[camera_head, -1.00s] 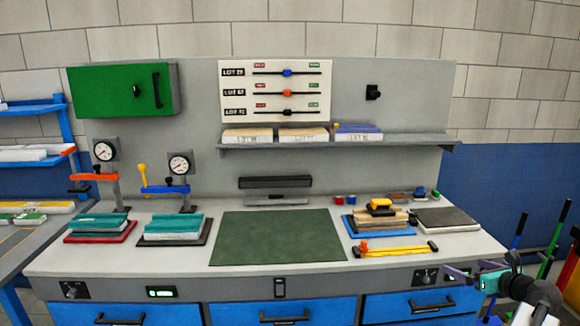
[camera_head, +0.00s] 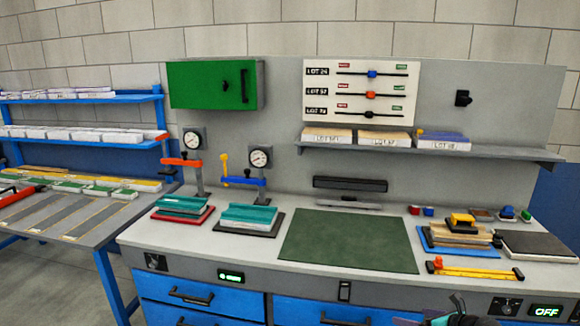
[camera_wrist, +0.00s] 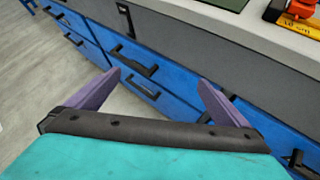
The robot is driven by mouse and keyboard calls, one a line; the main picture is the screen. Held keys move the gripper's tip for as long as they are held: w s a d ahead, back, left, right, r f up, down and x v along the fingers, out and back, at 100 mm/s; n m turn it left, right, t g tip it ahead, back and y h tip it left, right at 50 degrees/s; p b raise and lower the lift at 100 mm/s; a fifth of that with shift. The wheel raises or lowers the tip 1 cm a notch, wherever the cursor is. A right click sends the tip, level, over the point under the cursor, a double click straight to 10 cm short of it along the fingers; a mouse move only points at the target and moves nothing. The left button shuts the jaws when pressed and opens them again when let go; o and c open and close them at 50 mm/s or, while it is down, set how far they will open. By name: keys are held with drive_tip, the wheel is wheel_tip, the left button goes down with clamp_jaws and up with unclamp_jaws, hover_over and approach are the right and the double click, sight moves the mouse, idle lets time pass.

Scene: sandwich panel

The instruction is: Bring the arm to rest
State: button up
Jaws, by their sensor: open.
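My gripper (camera_wrist: 155,92) shows in the wrist view with its two purple fingers spread wide apart and nothing between them. It is in front of the bench's blue drawers (camera_wrist: 130,55), below the benchtop edge.
The bench (camera_head: 250,250) carries a green mat (camera_head: 345,240), two gauge presses, a yellow-orange tool (camera_head: 475,271) near the front edge and a dark plate (camera_head: 540,244). A side table (camera_head: 60,225) with blue shelves stands left. Floor is clear between them.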

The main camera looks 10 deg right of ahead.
drive_tip(key=s+a+f+n+g+y, duration=0.1)
drive_tip(key=a+f+n+g, duration=0.15)
drive_tip(key=a+f, duration=0.55)
drive_tip(key=s+a+f+n+g+y, duration=0.1)
drive_tip(key=a+f+n+g, duration=0.3)
drive_tip(key=a, duration=0.8)
drive_tip(key=s+a+f+n+g, duration=0.1)
drive_tip(key=s+a+f+n, duration=0.1)
drive_tip(key=s+a+f, duration=0.3)
drive_tip(key=s+a+f+n+g, duration=0.1)
drive_tip(key=s+a+f+n, duration=0.15)
drive_tip(key=a+f, duration=0.4)
drive_tip(key=s+a+f+n+g+h, duration=0.1)
drive_tip(key=s+a+f+n+g, duration=0.3)
drive_tip(key=s, duration=0.5)
drive_tip(key=s+a+f+n+g+h, duration=0.1)
drive_tip(key=s+a+f+n+g, duration=0.2)
drive_tip(key=s+n, duration=0.4)
drive_tip(key=s+d+f+n+h, duration=0.1)
drive_tip(key=s+d+n+h, duration=0.3)
drive_tip(key=s+n, duration=0.4)
drive_tip(key=d+n, duration=0.1)
drive_tip(key=n, duration=0.3)
drive_tip(key=shift+s+d+g, duration=0.15)
drive_tip(key=shift+s+g, duration=0.2)
drive_tip(key=shift+s, duration=0.05)
